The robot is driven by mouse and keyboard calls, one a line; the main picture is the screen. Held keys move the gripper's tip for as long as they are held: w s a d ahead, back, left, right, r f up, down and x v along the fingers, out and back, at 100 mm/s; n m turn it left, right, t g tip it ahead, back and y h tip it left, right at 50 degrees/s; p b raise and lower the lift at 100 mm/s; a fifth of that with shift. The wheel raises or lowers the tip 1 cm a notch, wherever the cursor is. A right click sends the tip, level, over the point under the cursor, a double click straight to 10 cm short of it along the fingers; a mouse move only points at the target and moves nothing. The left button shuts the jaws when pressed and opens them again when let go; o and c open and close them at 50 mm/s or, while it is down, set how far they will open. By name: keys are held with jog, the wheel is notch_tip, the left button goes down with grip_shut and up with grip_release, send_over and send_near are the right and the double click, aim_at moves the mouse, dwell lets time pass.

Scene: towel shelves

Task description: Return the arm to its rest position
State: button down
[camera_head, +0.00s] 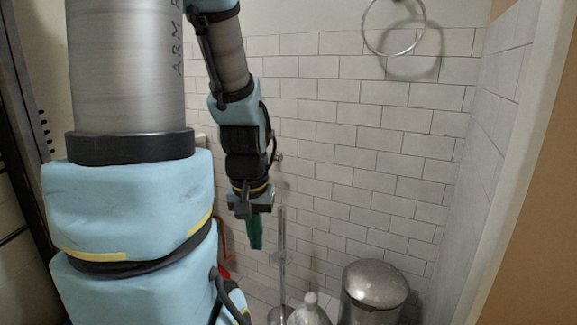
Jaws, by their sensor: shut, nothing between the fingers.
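My arm fills the left of the head view, with its large grey and light blue links close to the camera. The forearm hangs down in front of the white tiled wall. My gripper (245,208) is at its lower end, pointing down, shut and empty. The fingers are small and dark here.
A green item (255,233) shows just below my gripper; I cannot tell how far behind it is. A metal bin (373,286), a clear bottle (310,311) and a thin upright rod (281,245) stand low down. A towel ring (394,27) hangs on the tiled wall (400,150).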

notch_tip(320, 180, up, 18)
jog(key=p, duration=1.5)
jog(key=shift+f, duration=0.15)
